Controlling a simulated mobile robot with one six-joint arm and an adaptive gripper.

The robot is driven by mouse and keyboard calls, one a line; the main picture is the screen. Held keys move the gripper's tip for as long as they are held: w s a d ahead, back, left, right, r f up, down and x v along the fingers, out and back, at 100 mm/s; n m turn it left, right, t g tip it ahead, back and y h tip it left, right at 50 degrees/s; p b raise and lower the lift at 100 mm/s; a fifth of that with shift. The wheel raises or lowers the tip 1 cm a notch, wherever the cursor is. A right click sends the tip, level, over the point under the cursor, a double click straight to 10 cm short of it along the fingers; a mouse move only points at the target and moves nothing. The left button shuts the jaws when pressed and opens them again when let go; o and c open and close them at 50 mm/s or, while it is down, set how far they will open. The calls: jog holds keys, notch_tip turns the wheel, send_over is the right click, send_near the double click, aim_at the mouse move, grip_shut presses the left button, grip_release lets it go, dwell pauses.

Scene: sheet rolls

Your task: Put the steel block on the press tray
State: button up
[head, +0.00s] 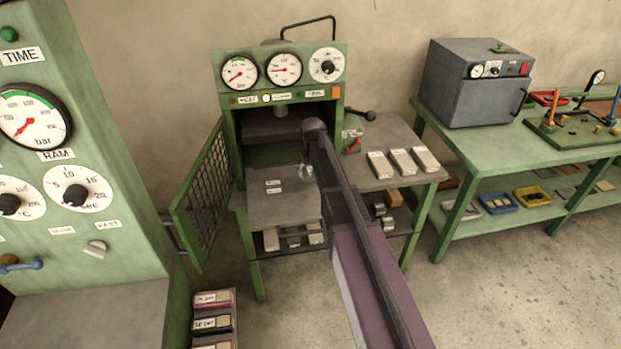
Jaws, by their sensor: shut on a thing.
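The press tray (262,210) is a flat grey plate at the front of the green press, with two small labels on it. My gripper (307,174) is over the right part of this plate, in front of the press opening, and my own arm hides most of it. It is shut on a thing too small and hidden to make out. Three labelled grey blocks, a left one (380,165), a middle one (404,161) and a right one (426,159), lie on the side table. I cannot tell which block is steel.
The green mesh gate (206,190) of the press stands open at the left. A side table (378,138) with a free back area stands right of the press. A grey oven (475,84) stands on the bench at the right. My arm crosses the middle.

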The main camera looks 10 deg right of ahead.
aim_at(310, 184)
jog(key=shift+w, duration=0.35)
jog(key=shift+w+f+b, duration=0.3)
jog(key=shift+f+b, duration=1.55)
jog(key=shift+f, duration=0.1)
jog(key=o, duration=1.1)
jog(key=shift+o, duration=0.2)
jog(key=r+p, duration=0.4)
jog(key=s+r+p, duration=0.1)
jog(key=r+p, duration=0.3)
jog(key=s+r+p, duration=0.1)
jog(key=r+p, duration=0.3)
jog(key=shift+r, duration=0.1)
